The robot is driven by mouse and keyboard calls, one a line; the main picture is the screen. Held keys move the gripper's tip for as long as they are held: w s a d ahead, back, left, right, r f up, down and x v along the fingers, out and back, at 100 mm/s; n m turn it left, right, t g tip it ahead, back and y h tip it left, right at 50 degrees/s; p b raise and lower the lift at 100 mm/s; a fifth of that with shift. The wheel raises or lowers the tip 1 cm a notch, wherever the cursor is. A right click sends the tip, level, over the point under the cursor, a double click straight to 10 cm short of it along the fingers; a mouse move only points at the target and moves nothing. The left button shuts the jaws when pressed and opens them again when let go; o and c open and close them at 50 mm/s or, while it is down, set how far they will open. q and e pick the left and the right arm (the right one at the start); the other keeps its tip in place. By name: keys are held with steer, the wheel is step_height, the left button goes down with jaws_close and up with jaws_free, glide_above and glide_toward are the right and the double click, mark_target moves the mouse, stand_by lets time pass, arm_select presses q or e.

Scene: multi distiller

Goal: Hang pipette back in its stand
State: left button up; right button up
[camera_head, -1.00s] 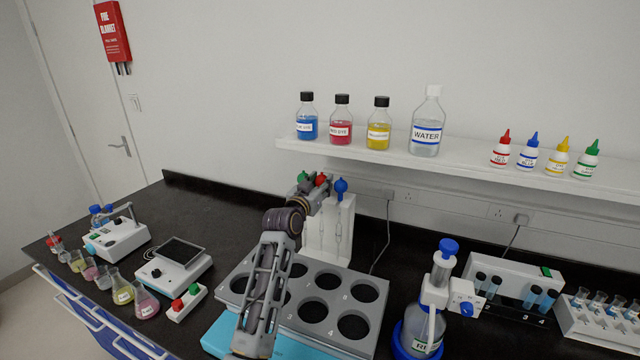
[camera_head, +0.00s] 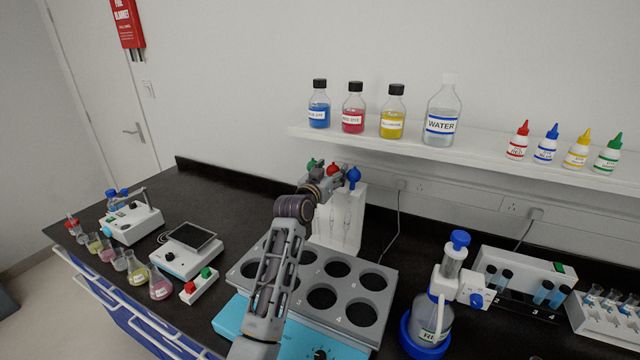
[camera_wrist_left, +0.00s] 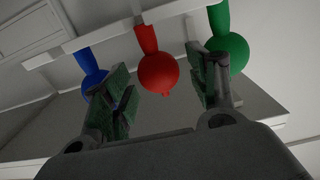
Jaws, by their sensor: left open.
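The white pipette stand (camera_head: 349,222) is at the back of the bench, behind the block with round wells. Pipettes with a green bulb (camera_head: 312,164), a red bulb (camera_head: 334,170) and a blue bulb (camera_head: 354,177) are at its top. My left gripper (camera_head: 326,184) is open at the stand's top. In the left wrist view the red bulb (camera_wrist_left: 158,74) lies between the two spread fingers, with a gap on each side. The blue bulb (camera_wrist_left: 91,76) is behind the left finger, the green bulb (camera_wrist_left: 231,46) behind the right. My right gripper is out of view.
A grey block with round wells (camera_head: 372,305) lies below my left arm. A white shelf (camera_head: 400,146) with bottles is above the stand. A balance (camera_head: 184,258) and flasks are at left.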

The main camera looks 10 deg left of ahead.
arm_select(q)
steer(key=shift+s+a+r+b, duration=0.1)
steer(key=shift+s+a+b, duration=0.15)
steer(key=shift+s, duration=0.85)
steer(key=shift+s+a+r+b, duration=0.1)
steer(key=shift+s+a, duration=0.1)
steer(key=shift+s, duration=0.9)
steer(key=s+a, duration=0.1)
steer(key=s, duration=0.6)
steer(key=shift+s+a+b, duration=0.2)
steer(key=shift+b, duration=0.2)
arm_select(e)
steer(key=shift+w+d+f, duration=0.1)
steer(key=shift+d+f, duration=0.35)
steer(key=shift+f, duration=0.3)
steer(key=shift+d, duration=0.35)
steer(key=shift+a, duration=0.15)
